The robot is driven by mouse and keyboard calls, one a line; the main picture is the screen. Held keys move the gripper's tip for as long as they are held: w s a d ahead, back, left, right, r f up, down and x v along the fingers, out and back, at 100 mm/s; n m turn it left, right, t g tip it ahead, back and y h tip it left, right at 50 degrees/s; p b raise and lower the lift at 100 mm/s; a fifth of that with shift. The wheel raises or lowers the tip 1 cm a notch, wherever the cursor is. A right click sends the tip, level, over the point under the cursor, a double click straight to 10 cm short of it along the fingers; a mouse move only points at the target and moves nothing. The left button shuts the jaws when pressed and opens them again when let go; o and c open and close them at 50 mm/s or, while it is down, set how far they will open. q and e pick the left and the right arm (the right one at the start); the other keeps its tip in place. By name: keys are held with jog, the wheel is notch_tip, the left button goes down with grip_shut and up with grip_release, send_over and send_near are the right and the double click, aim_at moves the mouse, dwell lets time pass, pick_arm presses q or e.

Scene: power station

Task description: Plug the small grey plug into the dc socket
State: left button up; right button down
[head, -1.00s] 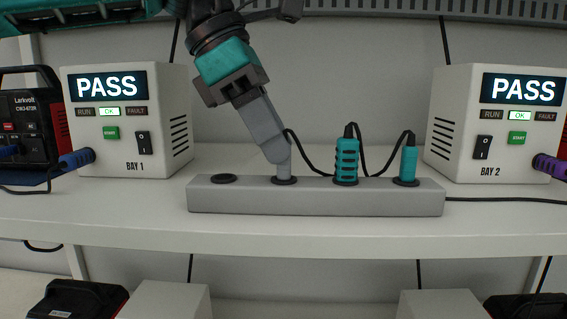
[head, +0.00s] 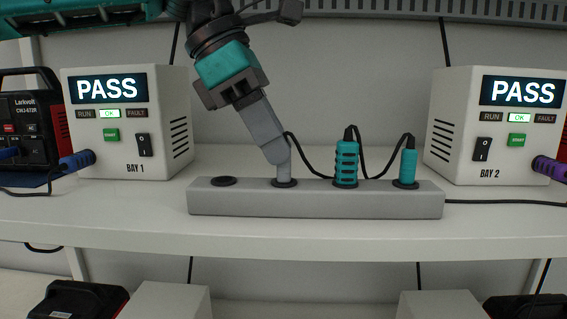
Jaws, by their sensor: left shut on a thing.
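The small grey plug (head: 283,174) stands upright at the second socket from the left on the long grey socket strip (head: 315,203). Its lower end meets the dark ring of that socket; how deep it sits cannot be seen. My left gripper (head: 278,151) comes down from the upper left, tilted, and is shut on the top of the grey plug, hiding part of it. A black cable runs from behind the gripper to the right. No label marks the dc socket in view. My right gripper is not in view.
The strip's leftmost socket (head: 223,181) is empty. A ribbed teal plug (head: 346,163) and a slim teal plug (head: 408,165) stand to the right. Test boxes Bay 1 (head: 128,160) and Bay 2 (head: 462,160) flank the strip, both showing PASS.

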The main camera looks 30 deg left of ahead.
pick_arm(q)
grip_shut()
jog(key=shift+r+p, duration=0.9)
jog(key=shift+r, duration=0.15)
notch_tip(320, 180, up, 4)
jog(key=shift+f, duration=0.1)
dwell(0.4)
